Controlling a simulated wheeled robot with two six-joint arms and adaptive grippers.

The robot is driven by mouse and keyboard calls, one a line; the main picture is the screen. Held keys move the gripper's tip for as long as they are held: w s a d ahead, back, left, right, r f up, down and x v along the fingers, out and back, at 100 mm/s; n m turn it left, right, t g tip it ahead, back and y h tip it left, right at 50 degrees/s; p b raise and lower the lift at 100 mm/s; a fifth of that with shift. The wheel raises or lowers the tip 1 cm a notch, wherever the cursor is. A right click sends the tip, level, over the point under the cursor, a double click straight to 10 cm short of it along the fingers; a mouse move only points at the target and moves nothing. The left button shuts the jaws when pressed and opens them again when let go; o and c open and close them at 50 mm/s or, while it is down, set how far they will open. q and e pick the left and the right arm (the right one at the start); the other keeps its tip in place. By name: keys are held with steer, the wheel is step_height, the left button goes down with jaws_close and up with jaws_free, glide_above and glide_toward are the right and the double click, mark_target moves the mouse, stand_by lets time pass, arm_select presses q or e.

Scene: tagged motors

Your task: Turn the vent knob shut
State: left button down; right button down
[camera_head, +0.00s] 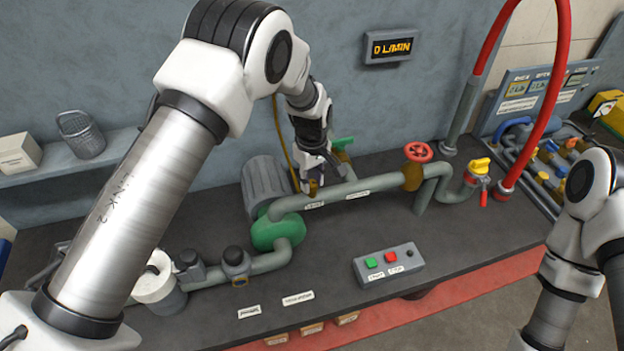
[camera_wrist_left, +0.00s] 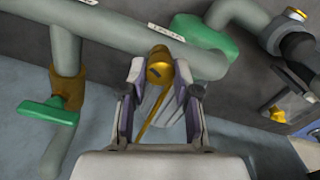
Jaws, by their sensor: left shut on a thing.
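The vent knob is a small brass cylinder (camera_wrist_left: 160,67) in front of the grey pipe (camera_wrist_left: 130,43) in the left wrist view. A little of its brass shows under the fingers in the head view (camera_head: 313,188). The knob's turn angle cannot be told. My right arm is at the right edge of the head view; its gripper is outside the picture.
A green lever valve (camera_wrist_left: 47,112) is beside the knob. The green pump (camera_head: 277,234), red handwheel (camera_head: 418,152) and yellow valve (camera_head: 481,166) are on the pipework. A button box (camera_head: 388,264) sits in front. The wall display (camera_head: 391,47) reads 0 L/MIN.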

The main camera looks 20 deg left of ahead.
arm_select(q)
steer(key=m, duration=0.3)
steer(key=shift+f+b, duration=0.1)
steer(key=shift+b, duration=0.3)
steer(key=m, duration=0.3)
steer(key=shift+m+b, duration=0.3)
steer(key=shift+b, duration=0.05)
steer(key=m, duration=0.6)
steer(key=shift+m+b, duration=0.3)
steer(key=c, duration=0.8)
jaws_free()
steer(key=shift+c, duration=0.2)
